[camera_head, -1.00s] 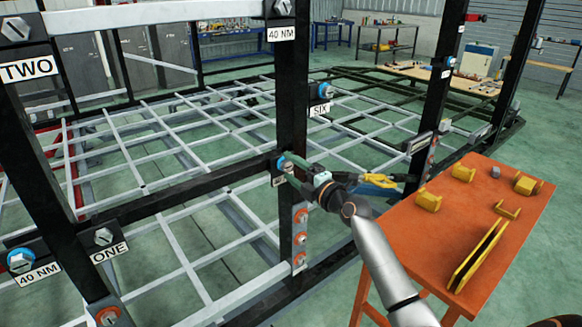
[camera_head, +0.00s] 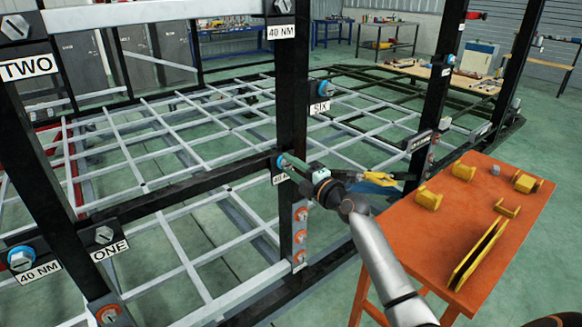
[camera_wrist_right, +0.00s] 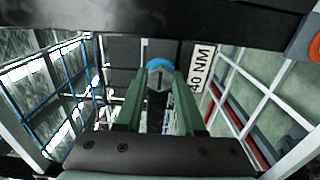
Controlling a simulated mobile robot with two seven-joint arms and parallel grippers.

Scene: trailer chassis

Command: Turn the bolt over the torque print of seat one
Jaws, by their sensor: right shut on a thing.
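My right gripper (camera_head: 287,163) is at the middle black post. Its green fingers, also in the right wrist view (camera_wrist_right: 158,98), are shut on a grey slotted bolt head (camera_wrist_right: 159,78) with a blue ring. A "40 NM" print (camera_wrist_right: 202,69) is beside this bolt; in the head view most of that print is hidden by the gripper. The "ONE" print (camera_head: 109,250) is at the lower left, with a plain grey bolt (camera_head: 104,235) above it. Left of that, another blue-ringed bolt (camera_head: 21,259) sits above a "40 NM" print (camera_head: 39,273). My left gripper is not in view.
An orange table (camera_head: 470,225) with several yellow brackets stands at the right, close to my right arm. The black posts and crossbar (camera_head: 190,192) frame the grey lattice. A "SIX" print (camera_head: 320,108) with a blue-ringed bolt is up to the right.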

